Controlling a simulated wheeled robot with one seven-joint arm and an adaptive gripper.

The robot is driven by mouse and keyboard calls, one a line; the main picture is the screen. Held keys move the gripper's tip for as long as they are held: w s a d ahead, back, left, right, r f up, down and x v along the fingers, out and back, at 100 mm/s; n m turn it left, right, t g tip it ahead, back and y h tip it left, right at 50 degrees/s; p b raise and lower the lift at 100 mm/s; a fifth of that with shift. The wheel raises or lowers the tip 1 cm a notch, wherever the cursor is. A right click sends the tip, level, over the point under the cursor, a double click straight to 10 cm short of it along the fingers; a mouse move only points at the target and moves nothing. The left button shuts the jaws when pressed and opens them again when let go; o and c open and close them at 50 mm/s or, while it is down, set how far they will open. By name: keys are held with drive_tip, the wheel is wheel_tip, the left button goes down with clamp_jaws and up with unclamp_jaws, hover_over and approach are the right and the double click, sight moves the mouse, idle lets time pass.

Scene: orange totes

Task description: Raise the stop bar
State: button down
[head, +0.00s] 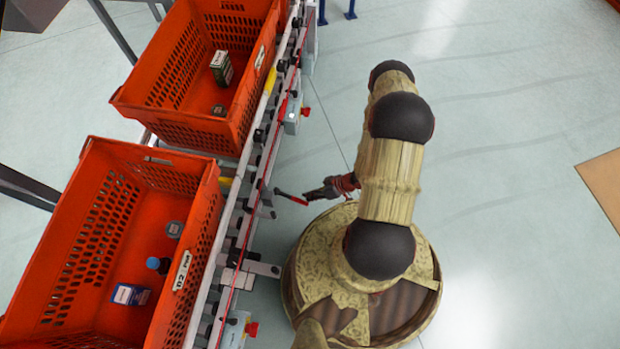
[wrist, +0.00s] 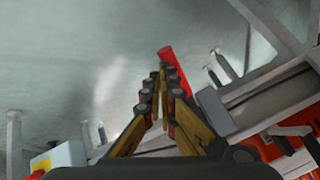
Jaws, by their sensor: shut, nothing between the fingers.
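A short red bar (head: 291,198), which looks like the stop bar, sticks out from the conveyor's right side rail. My gripper (head: 308,196) is at the bar's outer end in the head view, with its fingers pointing left toward the conveyor. In the wrist view the red bar (wrist: 172,62) shows just past and partly behind my fingertips (wrist: 165,72). The fingers are shut together with nothing between them. I cannot tell whether they touch the bar. The lower part of the bar is hidden by the fingers in the wrist view.
Two orange totes, a near one (head: 62,225) and a far one (head: 150,85), stand on the conveyor with small items inside. The conveyor side rail (head: 262,165) carries a red cord and several fittings.

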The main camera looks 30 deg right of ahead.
drive_tip(key=shift+w+a+f+b, duration=0.15)
drive_tip(key=shift+f+b, duration=0.15)
drive_tip(key=shift+f, duration=0.35)
drive_tip(key=shift+a+f, duration=0.1)
drive_tip(key=shift+a, duration=0.05)
